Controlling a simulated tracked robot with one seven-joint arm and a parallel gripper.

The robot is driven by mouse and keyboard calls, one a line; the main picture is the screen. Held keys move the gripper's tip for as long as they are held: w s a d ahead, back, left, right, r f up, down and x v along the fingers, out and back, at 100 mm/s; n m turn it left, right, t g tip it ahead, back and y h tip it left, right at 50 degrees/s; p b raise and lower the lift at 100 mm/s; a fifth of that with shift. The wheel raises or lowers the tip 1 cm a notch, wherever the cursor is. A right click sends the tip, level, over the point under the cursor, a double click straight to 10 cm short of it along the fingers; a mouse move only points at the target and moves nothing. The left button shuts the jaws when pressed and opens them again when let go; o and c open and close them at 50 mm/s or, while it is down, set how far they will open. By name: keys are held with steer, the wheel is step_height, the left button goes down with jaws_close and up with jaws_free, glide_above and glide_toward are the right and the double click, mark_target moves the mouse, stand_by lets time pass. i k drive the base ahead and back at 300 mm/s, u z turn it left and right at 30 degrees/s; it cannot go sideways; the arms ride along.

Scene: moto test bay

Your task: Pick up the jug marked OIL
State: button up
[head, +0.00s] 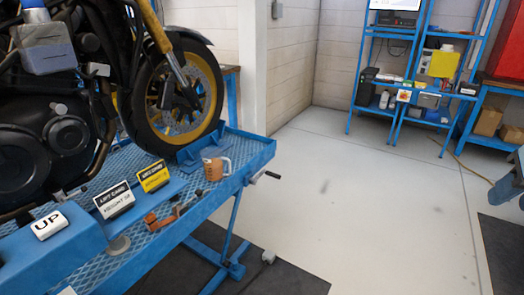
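No jug with a legible OIL mark shows.
A motorcycle (185,100) stands on the lift. A crank handle (266,176) sticks out. Grey floor (340,190) is clear.

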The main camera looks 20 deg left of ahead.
mark_target(216, 165)
steer(key=z, duration=0.05)
steer(key=i, duration=1.05)
steer(key=u, duration=0.65)
steer(key=i, duration=0.35)
steer(key=u, duration=0.3)
steer(key=k, duration=0.9)
steer(key=u, duration=0.2)
steer(key=i, duration=0.9)
steer(key=z, duration=0.1)
